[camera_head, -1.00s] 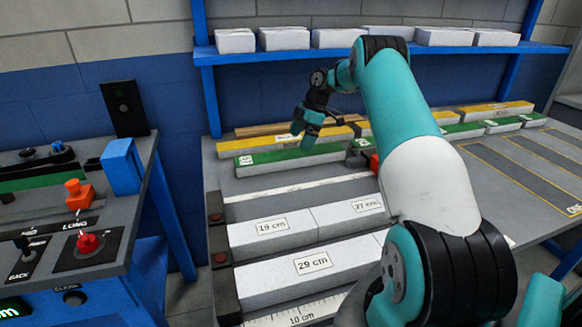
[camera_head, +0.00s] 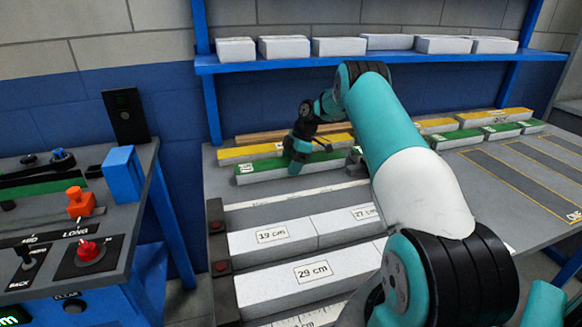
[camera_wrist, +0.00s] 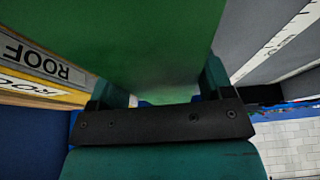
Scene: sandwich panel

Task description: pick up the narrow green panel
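A narrow green panel (camera_head: 322,159) with a pale front side lies along the back of the table, with a small label at its left end. In the wrist view, the green top of the panel (camera_wrist: 150,35) fills the middle. My gripper's two fingers (camera_wrist: 161,85) stand on either side of it. The fingertips are partly hidden, and I cannot tell whether they press on the panel. The panel appears to lie on the table.
Yellow panels (camera_head: 250,152) marked ROOF lie close behind the green one. White panels labelled 19 cm (camera_head: 272,236) and 29 cm (camera_head: 310,271) lie in front. A blue shelf (camera_head: 370,62) with white blocks hangs above. A control desk (camera_head: 60,225) stands at the left.

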